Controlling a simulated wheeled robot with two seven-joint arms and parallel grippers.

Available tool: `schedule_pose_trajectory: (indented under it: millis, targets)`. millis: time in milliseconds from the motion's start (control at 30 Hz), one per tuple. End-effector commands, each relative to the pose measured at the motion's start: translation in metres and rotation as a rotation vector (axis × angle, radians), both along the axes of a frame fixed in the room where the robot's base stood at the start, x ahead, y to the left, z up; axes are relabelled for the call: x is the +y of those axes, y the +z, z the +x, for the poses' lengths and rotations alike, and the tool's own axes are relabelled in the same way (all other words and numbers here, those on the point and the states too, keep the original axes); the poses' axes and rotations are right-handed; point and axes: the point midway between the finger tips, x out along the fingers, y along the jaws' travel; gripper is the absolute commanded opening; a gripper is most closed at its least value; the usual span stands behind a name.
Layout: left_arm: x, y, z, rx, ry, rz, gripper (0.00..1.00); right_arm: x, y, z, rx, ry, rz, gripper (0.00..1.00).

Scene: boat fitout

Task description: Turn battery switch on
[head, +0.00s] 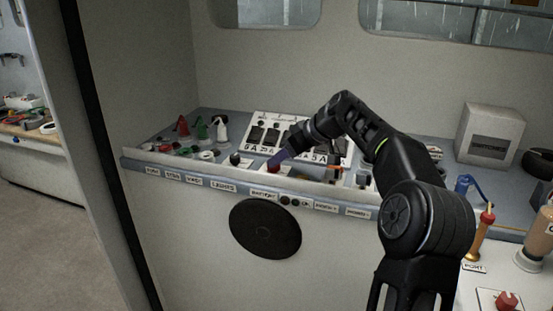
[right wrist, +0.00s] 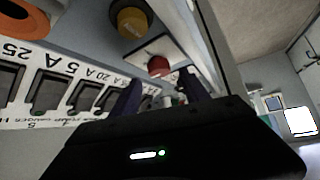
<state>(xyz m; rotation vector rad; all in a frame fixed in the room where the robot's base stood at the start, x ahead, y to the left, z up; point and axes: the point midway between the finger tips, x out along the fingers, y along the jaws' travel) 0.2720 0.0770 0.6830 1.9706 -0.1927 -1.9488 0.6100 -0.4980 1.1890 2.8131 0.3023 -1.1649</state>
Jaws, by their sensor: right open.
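A red knob (head: 273,168) sits on a small white plate on the grey console, above a front-edge label (head: 264,194) that seems to read BATTERY. I take it as the battery switch. My right gripper (head: 281,158) reaches down to it from the right, with its fingertips close by the knob. In the right wrist view, the red knob (right wrist: 158,66) shows just beyond and between the two dark fingers of the open gripper (right wrist: 160,88). I cannot tell whether they touch it. The knob's on or off marking is not readable. My left gripper is not in view.
A white fuse panel (head: 262,121) stands behind the knob. A yellow round part (right wrist: 131,20) is beside it. Red, green and white bottles (head: 201,128) stand at left. A second red knob (head: 507,301) is at lower right. A black disc (head: 265,228) is on the console front.

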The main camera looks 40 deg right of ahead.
Motion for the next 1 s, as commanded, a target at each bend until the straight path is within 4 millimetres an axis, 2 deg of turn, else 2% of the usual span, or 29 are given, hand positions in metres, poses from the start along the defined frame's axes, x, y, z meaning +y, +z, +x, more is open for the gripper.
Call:
schedule_pose_trajectory:
  millis: [233, 567, 1000]
  targets:
    - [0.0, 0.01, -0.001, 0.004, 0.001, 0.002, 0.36, 0.005, -0.021, 0.022, 0.0, 0.0, 0.0, 0.54]
    - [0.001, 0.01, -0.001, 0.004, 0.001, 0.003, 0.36, 0.006, -0.026, 0.026, -0.001, 0.001, 0.0, 0.54]
    - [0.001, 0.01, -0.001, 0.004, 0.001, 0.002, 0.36, 0.006, -0.026, 0.025, -0.001, 0.0, -0.001, 0.18]
